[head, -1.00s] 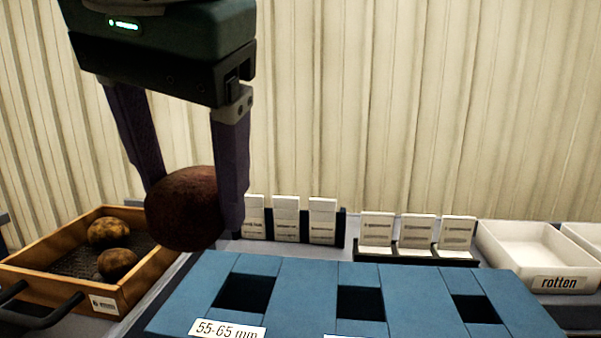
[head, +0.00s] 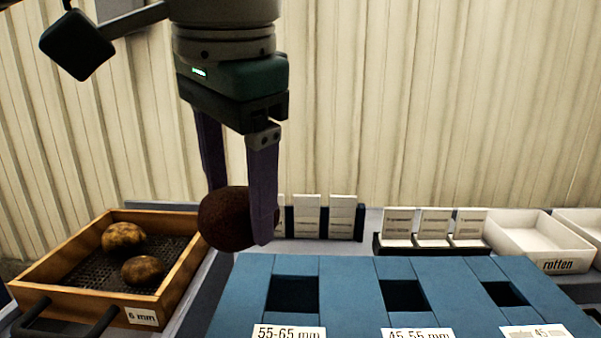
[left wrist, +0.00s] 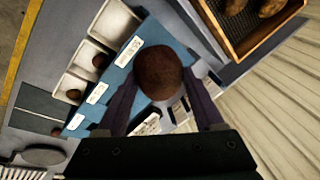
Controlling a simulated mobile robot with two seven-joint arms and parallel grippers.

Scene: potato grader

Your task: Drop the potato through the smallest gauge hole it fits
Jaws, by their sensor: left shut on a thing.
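My left gripper (head: 238,225) is shut on a dark reddish-brown potato (head: 224,219) and holds it in the air at the back left of the blue gauge board (head: 340,268). The held potato also shows between the fingers in the left wrist view (left wrist: 158,73). The board has three square holes: the 55-65 mm hole (head: 292,294) at left, the 45-55 mm hole (head: 403,296) in the middle, and a smaller hole (head: 505,294) at right whose label is partly cut off. My right gripper is in neither view.
A wooden mesh-bottomed tray (head: 188,272) with two potatoes stands at left. White card holders (head: 432,226) stand behind the board. A white bin marked rotten (head: 545,245) is at right. White bins with potatoes (left wrist: 85,70) show beside the board in the wrist view.

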